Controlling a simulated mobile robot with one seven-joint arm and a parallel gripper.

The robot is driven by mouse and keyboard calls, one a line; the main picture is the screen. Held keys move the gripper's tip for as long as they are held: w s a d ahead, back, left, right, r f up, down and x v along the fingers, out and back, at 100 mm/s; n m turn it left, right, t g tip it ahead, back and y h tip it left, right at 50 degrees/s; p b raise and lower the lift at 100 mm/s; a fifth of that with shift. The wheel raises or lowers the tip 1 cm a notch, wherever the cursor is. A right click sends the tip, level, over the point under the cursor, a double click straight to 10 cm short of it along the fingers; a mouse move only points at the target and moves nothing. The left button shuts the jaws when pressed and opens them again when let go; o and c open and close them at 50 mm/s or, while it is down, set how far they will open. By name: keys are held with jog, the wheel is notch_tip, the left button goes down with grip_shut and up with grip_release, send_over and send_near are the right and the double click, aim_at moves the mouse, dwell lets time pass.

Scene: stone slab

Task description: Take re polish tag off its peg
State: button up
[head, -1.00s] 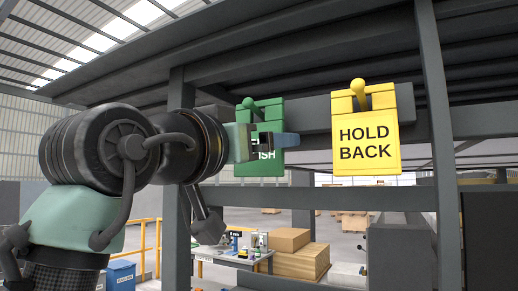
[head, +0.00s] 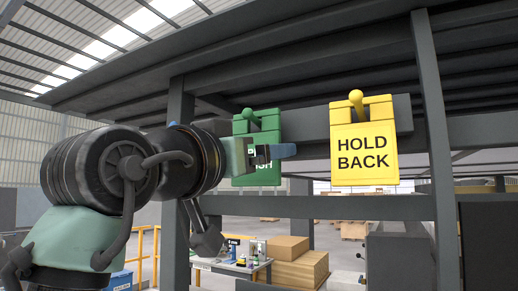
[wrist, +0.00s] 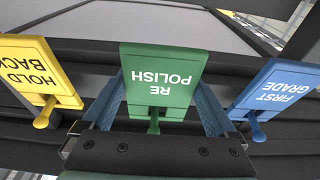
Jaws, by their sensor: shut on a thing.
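The green RE POLISH tag (head: 260,176) hangs on its green peg (head: 247,113) on the dark crossbeam. My gripper (head: 278,152) is in front of the tag in the head view and hides part of its lettering. In the wrist view the tag (wrist: 160,78) appears upside down, with a blue finger at each side edge, and my gripper is shut on it. The peg (wrist: 153,125) still passes through the opening at the tag's handle end.
A yellow HOLD BACK tag (head: 363,155) hangs on its peg to the right. A blue FIRST GRADE tag (wrist: 276,88) hangs on the other side of the green one in the wrist view. A dark post (head: 437,150) stands at right, and a roof slab (head: 300,60) lies above.

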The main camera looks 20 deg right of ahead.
jog(key=shift+s+a+r, duration=0.3)
jog(key=shift+s+r, duration=0.15)
jog(key=shift+r, duration=0.15)
dwell(0.4)
jog(key=r+v, duration=0.1)
jog(key=v, duration=0.6)
jog(key=shift+b, duration=0.4)
dwell(4.3)
jog(key=shift+a+r, duration=0.1)
notch_tip(320, 180, down, 8)
jog(key=s+a+b, duration=0.2)
jog(key=b, duration=0.5)
jog(key=shift+a, duration=0.2)
